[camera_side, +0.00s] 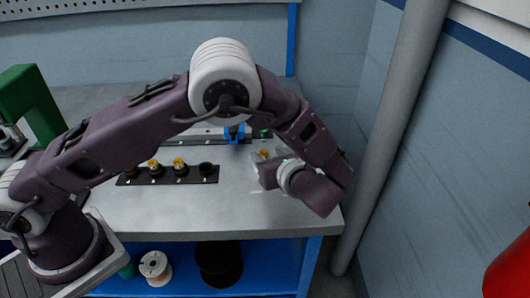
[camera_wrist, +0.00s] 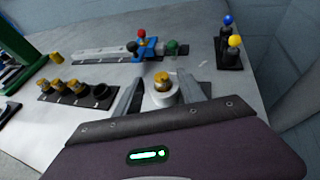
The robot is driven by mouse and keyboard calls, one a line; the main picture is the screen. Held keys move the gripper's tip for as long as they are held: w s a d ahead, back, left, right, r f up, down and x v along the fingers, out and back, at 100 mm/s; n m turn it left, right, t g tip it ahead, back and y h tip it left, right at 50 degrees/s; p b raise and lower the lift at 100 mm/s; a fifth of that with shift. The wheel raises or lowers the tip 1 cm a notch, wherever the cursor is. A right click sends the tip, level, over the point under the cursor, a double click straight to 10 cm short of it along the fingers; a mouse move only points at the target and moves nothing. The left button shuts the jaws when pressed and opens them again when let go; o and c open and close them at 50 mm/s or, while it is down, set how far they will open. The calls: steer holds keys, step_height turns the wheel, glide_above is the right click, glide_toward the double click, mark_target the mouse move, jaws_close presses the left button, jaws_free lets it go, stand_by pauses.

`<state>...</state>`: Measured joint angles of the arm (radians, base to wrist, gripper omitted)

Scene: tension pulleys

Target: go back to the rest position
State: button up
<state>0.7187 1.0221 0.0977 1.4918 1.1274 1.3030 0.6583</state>
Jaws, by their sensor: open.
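My gripper (camera_wrist: 160,77) is open, low over the table in the wrist view. Its two grey fingers stand on either side of a pale round holder (camera_wrist: 161,99) with a brass-coloured piece (camera_wrist: 162,84) on top. I cannot tell whether either finger touches the holder. In the side view my gripper (camera_side: 270,156) is at the right part of the table, and its wrist hides most of the holder.
A black strip (camera_wrist: 47,98) carries several brass-topped pieces and an empty dark seat (camera_wrist: 100,91). Behind the holder are a blue block (camera_wrist: 151,50) with coloured knobs and a metal rail (camera_wrist: 100,53). A dark stand (camera_wrist: 231,60) with blue and yellow balls is at right. A green press (camera_side: 32,100) stands left.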

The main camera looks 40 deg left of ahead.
steer(key=s+a+r+n+g+h, duration=0.5)
steer(key=s+a+r+n+h, duration=0.15)
steer(key=s+r+n, duration=0.6)
steer(key=s+d+r+n+t+h, duration=0.1)
steer(key=s+r+n+t+h, duration=0.1)
steer(key=s+n, duration=0.3)
steer(key=s+d+r+n+t+h, duration=0.1)
steer(key=s+r+n+t+h, duration=0.1)
steer(key=s+n, duration=0.4)
steer(key=s+r+h, duration=0.1)
steer(key=s, duration=0.3)
steer(key=shift+s+d+r+h, duration=0.35)
steer(key=shift+s+r, duration=0.05)
